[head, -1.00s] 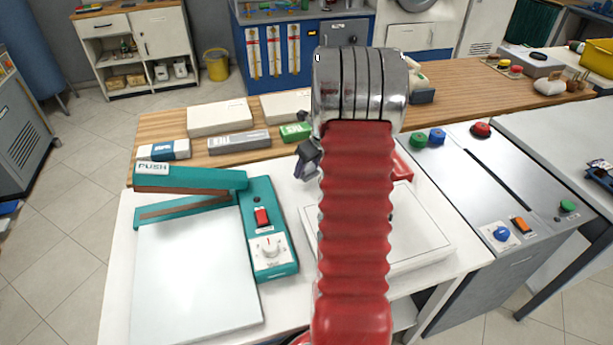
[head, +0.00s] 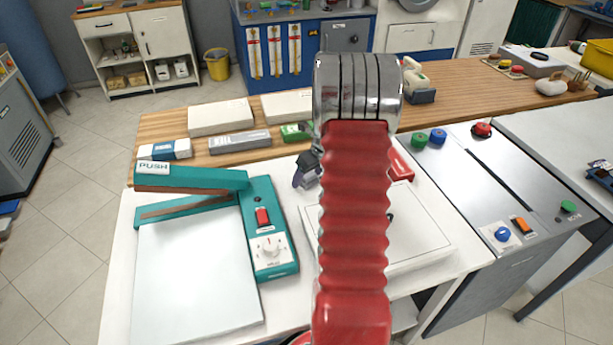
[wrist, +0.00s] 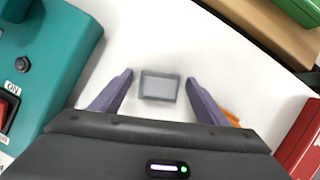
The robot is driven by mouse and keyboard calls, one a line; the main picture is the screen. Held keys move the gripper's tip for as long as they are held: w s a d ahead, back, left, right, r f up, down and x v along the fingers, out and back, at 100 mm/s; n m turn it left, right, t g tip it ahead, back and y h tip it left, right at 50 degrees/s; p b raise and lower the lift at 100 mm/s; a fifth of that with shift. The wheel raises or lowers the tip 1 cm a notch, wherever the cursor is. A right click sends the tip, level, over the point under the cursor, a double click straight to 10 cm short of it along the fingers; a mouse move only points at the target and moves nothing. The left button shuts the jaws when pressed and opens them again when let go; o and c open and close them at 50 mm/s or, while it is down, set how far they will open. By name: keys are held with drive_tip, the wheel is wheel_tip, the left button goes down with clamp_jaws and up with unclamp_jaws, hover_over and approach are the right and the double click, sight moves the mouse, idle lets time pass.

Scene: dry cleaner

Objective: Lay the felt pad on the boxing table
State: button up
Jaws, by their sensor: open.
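A small grey rectangular piece (wrist: 160,87), which looks like the felt pad, lies on the white tabletop (wrist: 140,40) in the wrist view. My gripper (wrist: 160,77) is open, with one purple finger on each side of the piece and a gap on both sides. The piece looks nearer the fingertips than the palm; I cannot tell the height between them. In the head view my gripper (head: 306,172) shows partly beside my red arm, over the white table (head: 115,285), and the piece is hidden. Which surface is the boxing table is not marked.
A teal sealing press (head: 262,215) stands left of my gripper. A red object (head: 400,165) and a white flat box (head: 425,240) are to the right. A wooden counter (head: 450,95) behind holds white boxes (head: 220,116) and a green box (head: 295,132).

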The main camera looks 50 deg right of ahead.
drive_tip(key=shift+r, duration=0.1)
drive_tip(key=v, duration=1.2)
idle(0.7)
drive_tip(key=shift+a, duration=0.1)
